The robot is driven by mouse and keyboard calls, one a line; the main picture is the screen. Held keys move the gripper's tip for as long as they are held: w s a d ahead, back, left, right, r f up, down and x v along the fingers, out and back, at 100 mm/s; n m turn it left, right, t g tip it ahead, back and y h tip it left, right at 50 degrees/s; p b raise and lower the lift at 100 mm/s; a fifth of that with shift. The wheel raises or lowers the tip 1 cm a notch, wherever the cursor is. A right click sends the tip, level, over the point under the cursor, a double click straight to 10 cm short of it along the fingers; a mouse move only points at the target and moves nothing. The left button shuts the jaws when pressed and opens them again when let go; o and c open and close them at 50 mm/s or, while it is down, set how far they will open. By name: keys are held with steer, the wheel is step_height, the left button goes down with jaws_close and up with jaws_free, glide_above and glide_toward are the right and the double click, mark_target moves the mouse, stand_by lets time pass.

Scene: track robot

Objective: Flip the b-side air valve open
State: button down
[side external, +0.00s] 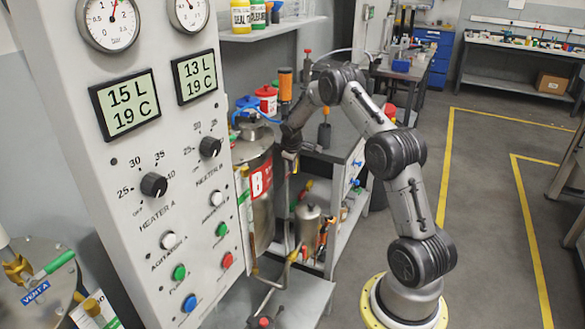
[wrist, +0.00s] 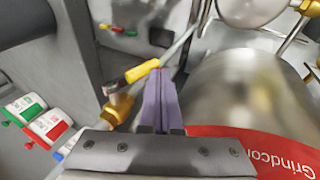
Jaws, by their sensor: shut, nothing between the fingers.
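In the wrist view, a brass valve (wrist: 116,106) with a yellow lever handle (wrist: 141,72) stands just left of my gripper (wrist: 157,76). The purple fingers are together and empty, with their tips close beside the handle's right end. I cannot tell whether they touch it. In the side external view, my gripper (side external: 290,156) is beside the steel tank marked B (side external: 258,190), at its upper right. The valve near my gripper is not clear there. I cannot confirm from its marking that the yellow-handled valve is the b-side air valve.
The steel tank with a red label (wrist: 260,150) fills the right of the wrist view. The grey control panel (side external: 150,240) stands close left of the tank. Red and green tags (wrist: 45,125) are at lower left in the wrist view.

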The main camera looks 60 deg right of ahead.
steer(key=v, duration=1.4)
